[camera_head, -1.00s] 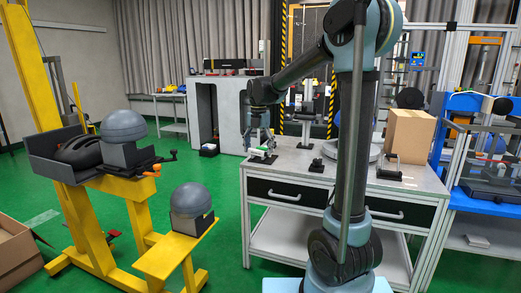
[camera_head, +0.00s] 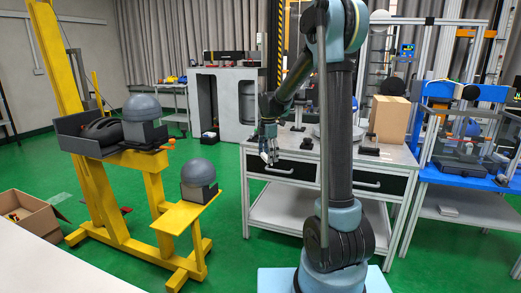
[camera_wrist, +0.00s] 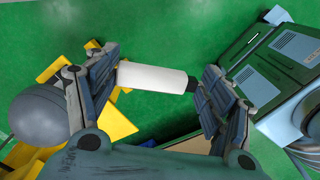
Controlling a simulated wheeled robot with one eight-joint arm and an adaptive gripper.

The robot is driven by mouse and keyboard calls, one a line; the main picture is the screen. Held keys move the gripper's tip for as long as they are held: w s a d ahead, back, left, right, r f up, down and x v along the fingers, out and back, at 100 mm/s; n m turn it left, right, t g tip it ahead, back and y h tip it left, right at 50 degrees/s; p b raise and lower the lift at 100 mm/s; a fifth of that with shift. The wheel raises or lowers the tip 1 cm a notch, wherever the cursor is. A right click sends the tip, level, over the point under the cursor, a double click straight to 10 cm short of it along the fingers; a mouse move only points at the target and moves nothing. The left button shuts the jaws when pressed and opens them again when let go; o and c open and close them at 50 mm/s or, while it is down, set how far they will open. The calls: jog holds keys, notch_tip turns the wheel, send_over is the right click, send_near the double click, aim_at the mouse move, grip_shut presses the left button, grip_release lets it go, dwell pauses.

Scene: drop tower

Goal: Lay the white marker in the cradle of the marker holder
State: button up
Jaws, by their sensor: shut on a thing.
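The white marker (camera_wrist: 152,77) lies across the wrist view, held between the two fingers of my gripper (camera_wrist: 159,78). Its dark end (camera_wrist: 191,84) meets the right finger, and its white end is at the left finger. In the head view my gripper (camera_head: 268,154) hangs at the front left of the workbench (camera_head: 340,163); the marker is too small there to make out clearly. I cannot say for sure which thing is the marker holder. Small black items stand on the bench, one (camera_head: 306,143) near the middle and one (camera_head: 369,151) further right. My gripper covers the bench's left corner.
A cardboard box (camera_head: 389,119) stands on the bench at right. A yellow stand (camera_head: 178,217) with a grey dome (camera_head: 198,172) is left of the bench. A white surface (camera_head: 50,262) fills the lower left. Green floor (camera_head: 228,235) is free between stand and bench.

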jog(key=w+d+f+m, duration=0.1)
jog(key=d+f+m, duration=0.6)
jog(key=f+m, duration=0.4)
jog(key=w+d+f+m, duration=0.1)
jog(key=d+f+m, duration=0.7)
jog(key=f+m, duration=0.3)
jog(key=shift+w+f+m, duration=0.25)
jog(key=shift+f+m, duration=0.15)
jog(key=shift+f, duration=0.15)
jog(key=shift+a, duration=0.1)
